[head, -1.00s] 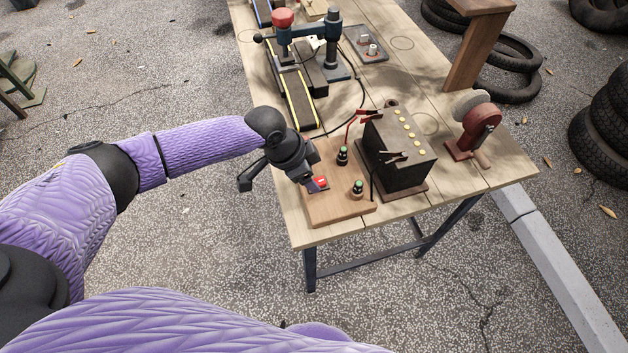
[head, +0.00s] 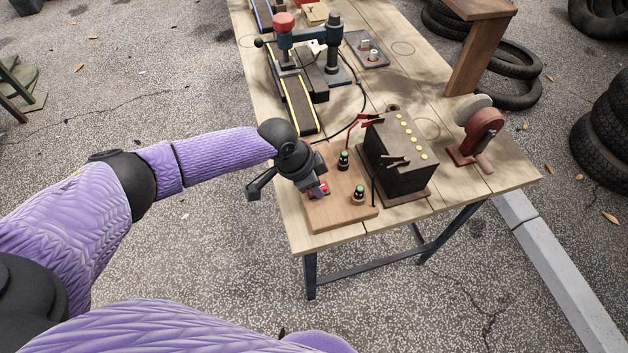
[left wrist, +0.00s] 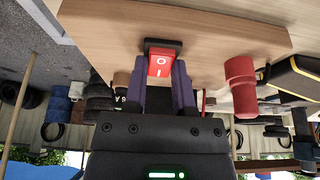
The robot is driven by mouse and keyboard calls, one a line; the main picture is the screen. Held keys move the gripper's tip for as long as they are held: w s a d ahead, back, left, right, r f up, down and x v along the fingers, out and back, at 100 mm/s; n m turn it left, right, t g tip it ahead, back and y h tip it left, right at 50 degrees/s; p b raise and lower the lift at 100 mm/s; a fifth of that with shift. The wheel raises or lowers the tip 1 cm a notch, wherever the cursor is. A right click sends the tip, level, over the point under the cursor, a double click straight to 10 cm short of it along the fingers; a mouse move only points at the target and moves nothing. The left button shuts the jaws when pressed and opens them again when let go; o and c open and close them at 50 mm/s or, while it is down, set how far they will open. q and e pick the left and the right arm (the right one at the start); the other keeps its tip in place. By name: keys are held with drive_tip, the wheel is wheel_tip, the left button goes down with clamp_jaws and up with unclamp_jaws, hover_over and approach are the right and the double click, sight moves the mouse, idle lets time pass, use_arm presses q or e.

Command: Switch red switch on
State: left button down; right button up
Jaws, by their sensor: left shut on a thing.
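The red switch (head: 324,186) is a small rocker near the left edge of a wooden board (head: 330,214) on the table. In the left wrist view the red switch (left wrist: 159,64) shows white O and I marks and sits in a black frame (left wrist: 164,44). My left gripper (head: 317,188) is over the switch and partly hides it. In the left wrist view the purple fingers of the left gripper (left wrist: 161,72) lie one on each side of the red rocker, shut on it. My right gripper is not in view.
A red-and-grey tool (head: 480,132) is at the table's right edge. A belt sander-like machine (head: 298,100) stands behind the board.

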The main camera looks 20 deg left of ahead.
use_arm(q)
drive_tip(key=shift+w+d+r+g+y+p, duration=0.1)
drive_tip(key=shift+d+r+g+y+p, duration=0.15)
drive_tip(key=shift+g+y+p, duration=0.2)
drive_tip(key=shift+w+d+f+g+y, duration=0.1)
drive_tip(key=shift+g+y, duration=0.25)
drive_tip(key=shift+y, duration=0.2)
drive_tip(key=shift+f+y, duration=0.15)
drive_tip(key=shift+y, duration=0.25)
drive_tip(key=shift+g+y+b, duration=0.35)
drive_tip(key=shift+g+y, duration=0.05)
drive_tip(key=shift+g, duration=0.1)
drive_tip(key=shift+c, duration=2.2)
unclamp_jaws()
wheel_tip(320, 180, up, 10)
drive_tip(key=p, duration=0.4)
